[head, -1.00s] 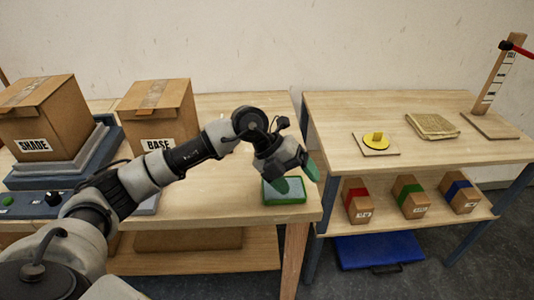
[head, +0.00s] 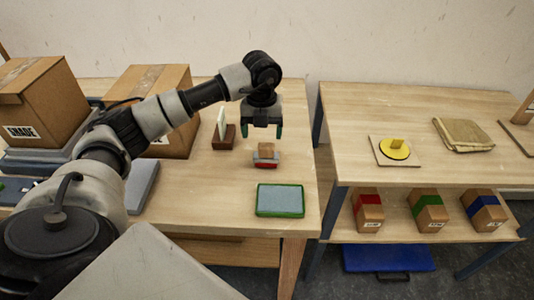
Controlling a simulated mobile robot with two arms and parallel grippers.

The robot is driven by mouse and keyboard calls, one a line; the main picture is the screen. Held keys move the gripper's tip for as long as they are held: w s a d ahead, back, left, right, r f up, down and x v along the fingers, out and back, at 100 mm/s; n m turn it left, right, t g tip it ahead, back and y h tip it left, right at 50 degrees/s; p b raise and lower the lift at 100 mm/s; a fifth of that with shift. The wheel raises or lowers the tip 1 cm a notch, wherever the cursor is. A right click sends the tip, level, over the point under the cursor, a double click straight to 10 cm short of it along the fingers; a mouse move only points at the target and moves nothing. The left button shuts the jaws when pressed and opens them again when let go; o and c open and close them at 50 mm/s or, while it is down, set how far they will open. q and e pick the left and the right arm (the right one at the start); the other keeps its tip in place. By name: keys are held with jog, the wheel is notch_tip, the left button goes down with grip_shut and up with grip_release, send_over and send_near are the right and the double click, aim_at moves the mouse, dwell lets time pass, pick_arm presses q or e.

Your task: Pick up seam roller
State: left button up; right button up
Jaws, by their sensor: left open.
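A small object with a grey top, a wooden part and a red lower edge (head: 265,156) stands on the left table; it appears to be the seam roller, but it is too small to be sure. My left gripper (head: 262,130) points down with its two green-tipped fingers apart. In the picture it is just above and behind this object, with nothing between the fingers. I cannot tell the exact height gap. My right gripper is not in view.
A green-rimmed tray (head: 280,213) lies in front of the object. A brown holder with a white card (head: 223,138) stands to its left. Cardboard boxes (head: 40,103) stand further left. A gap separates this table from the right table (head: 350,110).

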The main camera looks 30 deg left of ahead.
aim_at(266, 145)
pick_arm(q)
jog(key=shift+f, duration=0.4)
jog(key=shift+w+d+f, duration=0.1)
jog(key=shift+w+f, duration=0.1)
jog(key=shift+f, duration=0.1)
jog(key=f, duration=0.1)
jog(key=f+p, duration=0.1)
jog(key=f, duration=0.2)
jog(key=shift+w+d+f+p, duration=0.1)
jog(key=shift+d+f+p, duration=0.1)
jog(key=shift+d+p, duration=0.1)
jog(key=shift+f, duration=0.2)
jog(key=shift+c, duration=0.7)
jog(key=c, duration=0.9)
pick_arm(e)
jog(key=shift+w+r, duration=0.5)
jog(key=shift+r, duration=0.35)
